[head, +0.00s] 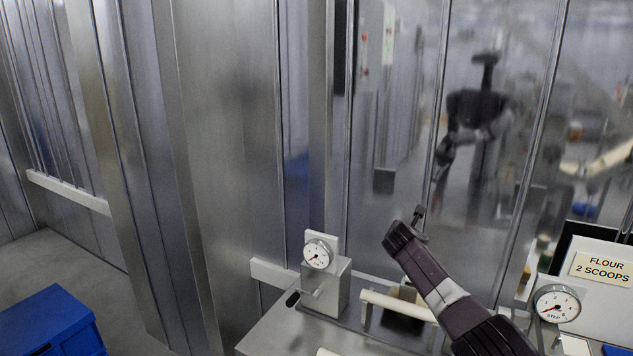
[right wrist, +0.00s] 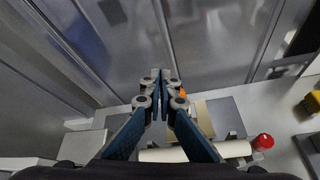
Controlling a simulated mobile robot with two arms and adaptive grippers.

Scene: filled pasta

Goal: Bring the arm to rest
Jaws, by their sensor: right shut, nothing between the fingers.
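My right arm reaches up from the lower right of the head view, over the metal counter (head: 275,335). Its gripper (head: 419,214) is raised in front of the reflective metal wall, small and mostly hidden behind my wrist. In the right wrist view the gripper (right wrist: 161,75) shows its two fingers together at the tips, with nothing between them. It hangs above the counter's things and touches nothing that I can see. My left gripper is in neither view.
A gauge (head: 317,254) on a metal block stands at the counter's left end. Another gauge (head: 556,304) is beside a "FLOUR 2 SCOOPS" sign (head: 601,270). A cream roller (right wrist: 225,149) and a red-capped thing (right wrist: 263,142) lie below. A blue crate (head: 50,325) is at lower left; the floor behind it is clear.

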